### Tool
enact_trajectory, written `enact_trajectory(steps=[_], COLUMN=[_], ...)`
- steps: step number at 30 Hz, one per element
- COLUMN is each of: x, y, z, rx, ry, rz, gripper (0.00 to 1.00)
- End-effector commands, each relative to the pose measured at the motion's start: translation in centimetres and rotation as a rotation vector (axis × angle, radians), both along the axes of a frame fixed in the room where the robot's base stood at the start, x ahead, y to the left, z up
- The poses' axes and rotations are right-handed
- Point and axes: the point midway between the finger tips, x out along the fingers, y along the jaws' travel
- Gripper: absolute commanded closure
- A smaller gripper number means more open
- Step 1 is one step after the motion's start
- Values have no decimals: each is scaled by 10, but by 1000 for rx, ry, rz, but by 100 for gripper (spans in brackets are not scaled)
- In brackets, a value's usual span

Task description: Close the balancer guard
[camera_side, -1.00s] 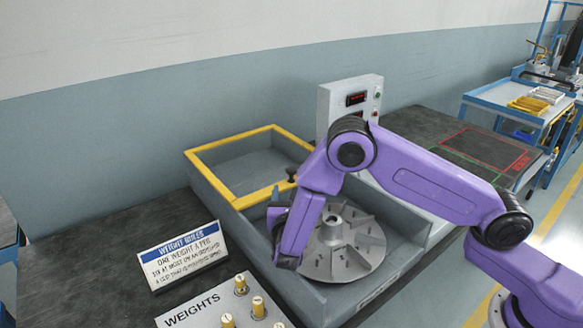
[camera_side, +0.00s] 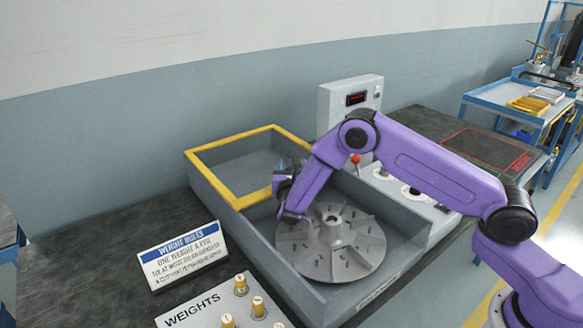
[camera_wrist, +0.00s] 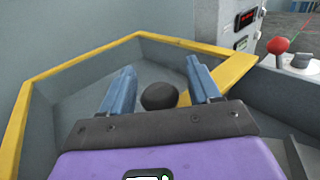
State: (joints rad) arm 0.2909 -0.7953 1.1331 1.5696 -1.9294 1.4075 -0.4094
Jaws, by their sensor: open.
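The balancer guard is a yellow-framed panel (camera_side: 210,181) lying over the far left part of the grey balancer box. The finned rotor (camera_side: 335,262) in the near right part is uncovered. The guard's yellow frame (camera_wrist: 80,63) also shows in the wrist view, with its round black knob (camera_wrist: 159,97) near the right edge. My gripper (camera_side: 284,174) is at the guard's inner edge. In the wrist view my gripper (camera_wrist: 160,70) is open, with one blue finger on each side of the knob and visible gaps. The side view hides the knob behind my gripper.
A grey control box (camera_side: 350,108) with a red display stands behind. A red-knobbed lever (camera_side: 356,159) rises near my forearm. A weight rules sign (camera_side: 183,255) and a weights board (camera_side: 225,302) with several weights stand at the front left.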

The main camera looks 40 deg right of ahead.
Motion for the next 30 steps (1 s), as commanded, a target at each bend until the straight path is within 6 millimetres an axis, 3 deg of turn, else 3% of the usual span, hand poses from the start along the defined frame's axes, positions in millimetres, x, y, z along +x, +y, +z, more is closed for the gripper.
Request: enact_trajectory(steps=[5, 10, 11, 20, 26, 30], x=[0, 0, 0, -9, -36, -67], y=[0, 0, 0, 1, 1, 1], z=[0, 0, 0, 0, 0, 0], rx=[0, 0, 0, -2, -3, -4], ry=[0, 0, 0, 1, 2, 3], rz=[0, 0, 0, 1, 2, 3], gripper=[41, 97, 100, 100, 100, 100])
